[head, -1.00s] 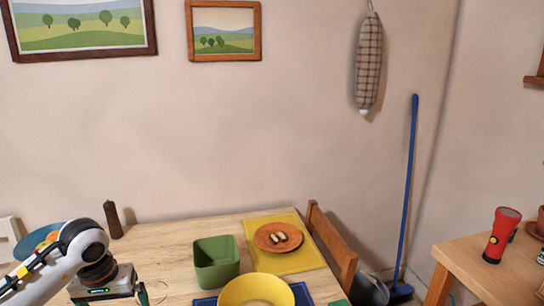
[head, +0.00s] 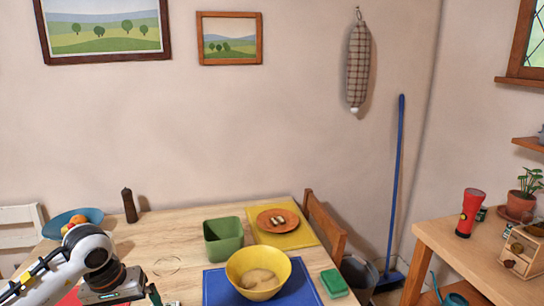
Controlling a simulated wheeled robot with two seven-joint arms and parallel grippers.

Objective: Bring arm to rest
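My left arm comes in at the lower left of the head view, over the near left part of the wooden table (head: 190,285). Its white links end in a dark wrist. The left gripper (head: 160,297) is at the bottom edge and partly cut off, so I cannot tell how far its fingers are apart. No held object shows. My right arm and gripper are out of view.
On the table are a blue fruit bowl (head: 60,226), pepper mill (head: 129,206), green container (head: 223,240), orange plate (head: 265,222), yellow bowl (head: 242,275) and green sponge (head: 334,284). A chair (head: 325,225) stands at the right end. A side table (head: 440,240) holds a red flashlight (head: 470,212).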

